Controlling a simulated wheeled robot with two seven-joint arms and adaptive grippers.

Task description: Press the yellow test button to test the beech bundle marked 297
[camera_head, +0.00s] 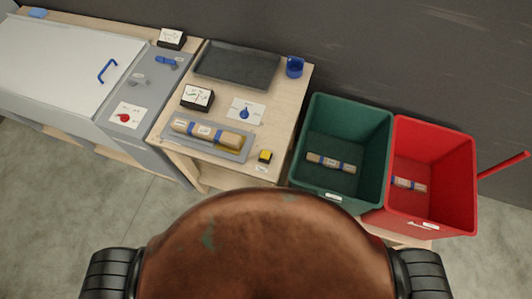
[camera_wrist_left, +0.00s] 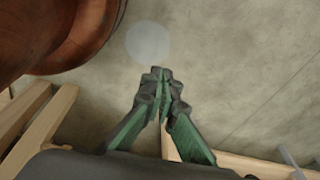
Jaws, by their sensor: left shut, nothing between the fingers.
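A bundle of light wood rods (camera_head: 207,133) with blue bands lies in a shallow grey tray (camera_head: 241,155) left of the button. A small label is on it, too small to read. Another banded bundle (camera_head: 331,162) lies in the green bin (camera_head: 345,107), and one (camera_head: 409,184) in the red bin (camera_head: 434,135). My left gripper (camera_wrist_left: 160,75) is shut and empty above the floor, away from the button. My right gripper is in neither view.
A dark empty tray (camera_head: 237,65) and a blue cup (camera_head: 295,66) stand at the back of the bench. Small display boxes (camera_head: 197,97) and a card with a blue mark (camera_head: 246,111) lie nearby. A white lidded unit with a blue handle (camera_head: 107,70) stands left.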

